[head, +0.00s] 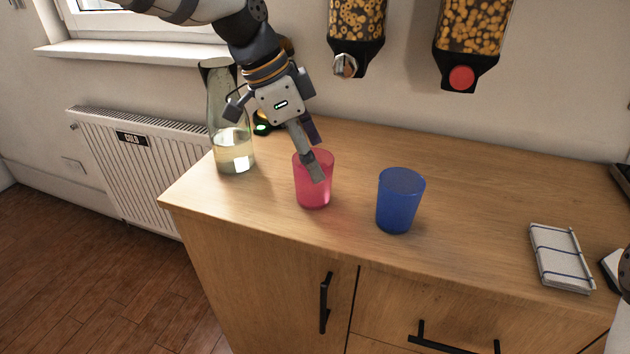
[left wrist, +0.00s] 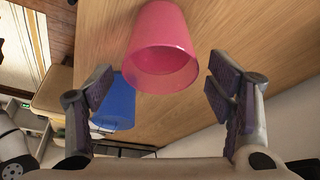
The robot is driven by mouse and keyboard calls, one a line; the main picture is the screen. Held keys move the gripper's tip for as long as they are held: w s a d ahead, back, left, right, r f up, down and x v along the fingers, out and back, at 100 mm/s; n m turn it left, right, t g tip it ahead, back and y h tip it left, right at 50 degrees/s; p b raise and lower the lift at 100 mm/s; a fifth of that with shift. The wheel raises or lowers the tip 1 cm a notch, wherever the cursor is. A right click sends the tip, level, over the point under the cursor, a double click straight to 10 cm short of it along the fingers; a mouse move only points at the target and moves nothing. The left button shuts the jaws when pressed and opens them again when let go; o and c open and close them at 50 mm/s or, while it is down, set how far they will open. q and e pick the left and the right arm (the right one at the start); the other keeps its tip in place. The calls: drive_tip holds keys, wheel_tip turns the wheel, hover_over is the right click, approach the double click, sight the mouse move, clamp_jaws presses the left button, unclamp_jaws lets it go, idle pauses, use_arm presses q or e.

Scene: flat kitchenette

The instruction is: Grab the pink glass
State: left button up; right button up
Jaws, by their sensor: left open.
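The pink glass (head: 311,195) stands upright on the wooden counter, between the glass carafe and the blue glass. My left gripper (head: 315,155) is above and at it, and one finger covers part of the glass in the head view. In the left wrist view the pink glass (left wrist: 163,45) lies just ahead of the open fingers (left wrist: 160,92), roughly centred between them, with a gap on each side. I cannot tell from the head view how deep the fingers reach.
A blue glass (head: 398,205) stands close on the right, and it shows in the left wrist view (left wrist: 116,108). A carafe (head: 232,150) with pale liquid stands left. Two dispensers (head: 357,25) hang above.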

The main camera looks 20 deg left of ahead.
use_arm(q)
drive_tip(key=x, duration=0.4)
drive_tip(key=shift+s+f, duration=0.15)
drive_tip(key=shift+f, duration=0.2)
drive_tip(key=shift+w+d+f, duration=0.15)
drive_tip(key=shift+w+f, duration=0.05)
drive_tip(key=shift+f, duration=0.25)
drive_tip(key=shift+r, duration=0.1)
drive_tip(key=c, duration=1.6)
use_arm(e)
drive_tip(key=shift+f, duration=0.1)
use_arm(q)
drive_tip(key=shift+r, duration=0.1)
drive_tip(key=shift+r, duration=0.45)
wheel_tip(320, 180, up, 2)
drive_tip(key=shift+r, duration=0.1)
drive_tip(key=s+a+r+p, duration=0.2)
drive_tip(key=s+a+r, duration=0.2)
drive_tip(key=s+r, duration=0.5)
drive_tip(key=shift+s+r, duration=0.35)
drive_tip(key=shift+s, duration=1.8)
use_arm(e)
drive_tip(key=shift+t, duration=0.7)
drive_tip(key=shift+w+r, duration=1.5)
drive_tip(key=shift+w, duration=0.1)
